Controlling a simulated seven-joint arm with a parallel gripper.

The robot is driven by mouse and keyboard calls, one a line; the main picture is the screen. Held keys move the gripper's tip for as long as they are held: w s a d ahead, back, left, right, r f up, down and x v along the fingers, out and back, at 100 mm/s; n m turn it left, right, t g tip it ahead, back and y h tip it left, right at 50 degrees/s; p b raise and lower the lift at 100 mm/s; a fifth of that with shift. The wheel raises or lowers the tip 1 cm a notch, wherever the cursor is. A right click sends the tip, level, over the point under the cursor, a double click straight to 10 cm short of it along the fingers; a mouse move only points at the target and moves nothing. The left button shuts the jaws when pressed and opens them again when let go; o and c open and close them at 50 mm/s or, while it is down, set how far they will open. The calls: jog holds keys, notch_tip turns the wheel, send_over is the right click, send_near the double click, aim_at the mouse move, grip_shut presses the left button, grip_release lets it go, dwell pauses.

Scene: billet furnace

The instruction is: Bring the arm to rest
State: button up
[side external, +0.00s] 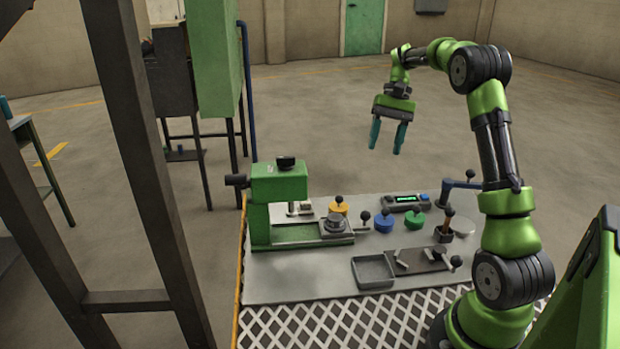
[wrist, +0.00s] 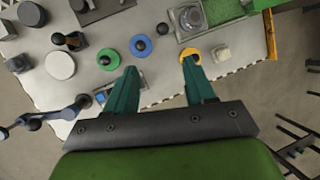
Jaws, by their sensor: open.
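My gripper (side external: 387,136) hangs in the air above the far edge of the work table (side external: 310,278), fingers pointing down. Its two teal fingers are apart with nothing between them. In the wrist view my gripper (wrist: 163,85) shows both fingers spread, over the table's edge. My green arm rises from the right and bends over toward the table. No object is in contact with the fingers.
A green press (side external: 278,205) stands at the table's left. Yellow (side external: 338,206), blue (side external: 384,221) and green (side external: 414,221) knobbed discs, a control box (side external: 405,202) and a grey tray (side external: 372,271) occupy the table. Dark posts (side external: 130,130) stand at left. Open floor lies behind.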

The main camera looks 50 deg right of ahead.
jog(key=s+a+r+n+t+h, duration=0.1)
jog(key=s+a+n+t, duration=0.1)
jog(key=a, duration=0.7)
jog(key=s+a+r+n+t+h, duration=0.1)
jog(key=s+a, duration=0.4)
jog(key=a, duration=0.5)
jog(key=s+a+r+n+t+h, duration=0.1)
jog(key=s+a+n+t, duration=0.2)
jog(key=a, duration=0.7)
jog(key=shift+s+r+n+t, duration=0.3)
jog(key=shift+s+n+t, duration=0.1)
jog(key=shift+t, duration=0.6)
